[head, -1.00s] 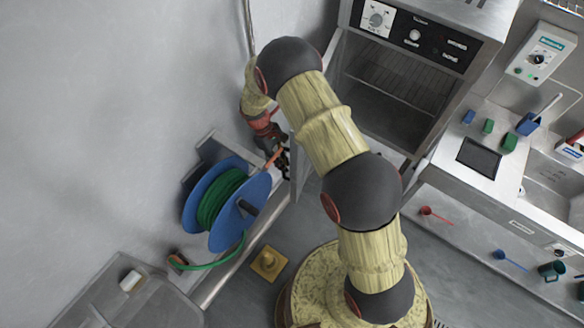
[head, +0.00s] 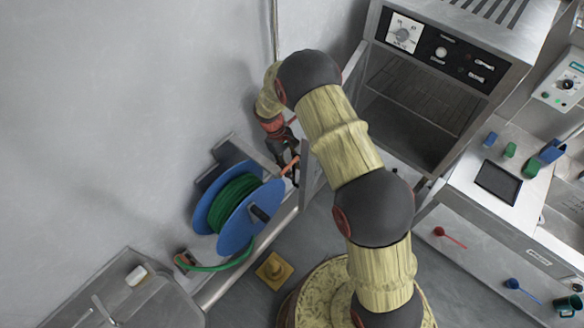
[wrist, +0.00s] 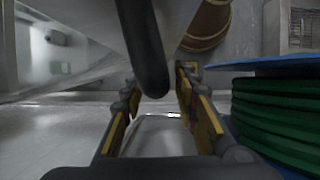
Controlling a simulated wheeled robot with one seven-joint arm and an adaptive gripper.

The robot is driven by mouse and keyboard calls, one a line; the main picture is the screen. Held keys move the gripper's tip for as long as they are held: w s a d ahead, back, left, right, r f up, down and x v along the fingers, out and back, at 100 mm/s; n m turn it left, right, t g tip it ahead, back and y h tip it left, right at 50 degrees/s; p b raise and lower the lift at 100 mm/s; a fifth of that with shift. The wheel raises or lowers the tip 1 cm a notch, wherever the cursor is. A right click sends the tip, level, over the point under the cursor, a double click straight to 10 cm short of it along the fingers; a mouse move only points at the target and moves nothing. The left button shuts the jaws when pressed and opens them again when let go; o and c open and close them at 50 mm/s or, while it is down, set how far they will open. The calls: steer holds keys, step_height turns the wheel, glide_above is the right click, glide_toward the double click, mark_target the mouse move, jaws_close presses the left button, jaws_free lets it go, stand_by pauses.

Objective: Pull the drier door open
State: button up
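The drier (head: 420,90) is a metal box at the upper right of the head view, with its dark, racked inside showing. Its door (head: 313,172) stands swung out at the left side, seen nearly edge-on and partly hidden behind my arm. My gripper (head: 290,170) is on the left, outer side of the door, close to it. In the wrist view my gripper's yellow-padded fingers (wrist: 158,108) are apart. A dark rounded bar (wrist: 148,50), apparently the door handle, comes down from the top and ends near the gap between them. I cannot tell whether it touches either finger.
A blue reel with green hose (head: 238,205) stands just below my gripper and fills the right of the wrist view (wrist: 275,115). The wall (head: 130,110) is close on the left. A yellow object (head: 274,270) lies on the floor. A counter (head: 455,215) stands at the right.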

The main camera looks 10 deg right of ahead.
steer(key=v, duration=0.7)
steer(key=shift+r, duration=0.2)
steer(key=shift+w, duration=0.15)
